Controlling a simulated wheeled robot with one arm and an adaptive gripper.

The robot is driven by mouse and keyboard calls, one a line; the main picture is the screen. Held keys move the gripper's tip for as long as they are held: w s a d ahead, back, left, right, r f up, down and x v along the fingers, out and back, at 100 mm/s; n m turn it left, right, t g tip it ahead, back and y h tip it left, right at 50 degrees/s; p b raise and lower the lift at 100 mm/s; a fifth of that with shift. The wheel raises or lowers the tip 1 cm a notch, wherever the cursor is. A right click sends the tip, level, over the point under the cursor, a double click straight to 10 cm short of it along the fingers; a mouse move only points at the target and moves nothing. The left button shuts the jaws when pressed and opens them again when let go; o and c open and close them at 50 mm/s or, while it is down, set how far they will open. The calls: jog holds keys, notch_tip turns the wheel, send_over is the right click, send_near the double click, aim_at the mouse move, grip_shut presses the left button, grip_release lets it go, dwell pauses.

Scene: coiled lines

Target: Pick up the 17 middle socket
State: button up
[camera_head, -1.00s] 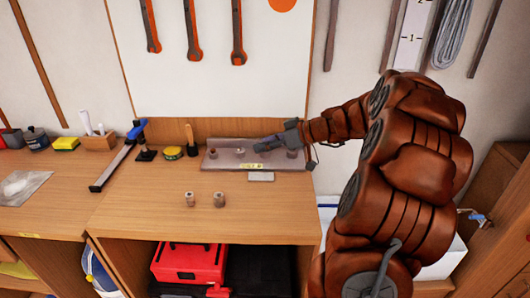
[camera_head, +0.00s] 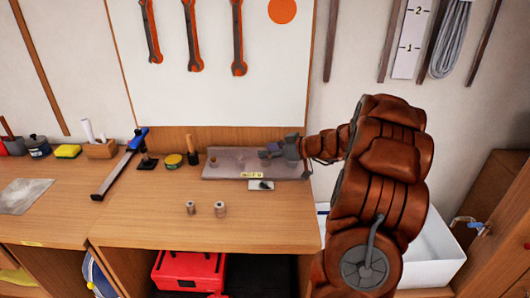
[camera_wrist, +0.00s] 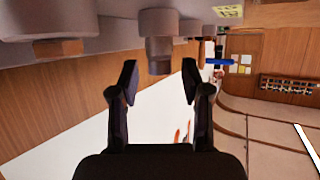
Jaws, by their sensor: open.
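A grey tray (camera_head: 232,172) stands at the back of the bench with short sockets on it. A socket (camera_head: 213,161) stands near its left end. My gripper (camera_head: 268,153) is low over the tray's middle-right part and hides what is behind it. In the wrist view, turned upside down, my gripper (camera_wrist: 159,80) is open and empty. A stepped grey socket (camera_wrist: 159,52) lines up with the gap between the fingertips, at or just beyond them. A larger socket (camera_wrist: 55,28) is close at the left. No size number is readable on any socket.
Two loose sockets stand on the bench front, a left one (camera_head: 190,208) and a right one (camera_head: 220,209). A yellow label (camera_head: 251,175) is on the tray's front, with a small grey plate (camera_head: 260,185) before it. A blue-ended clamp (camera_head: 122,165) lies left.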

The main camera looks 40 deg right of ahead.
jog(key=shift+w+a+f, duration=0.1)
jog(key=shift+w, duration=0.15)
grip_shut()
dwell(0.5)
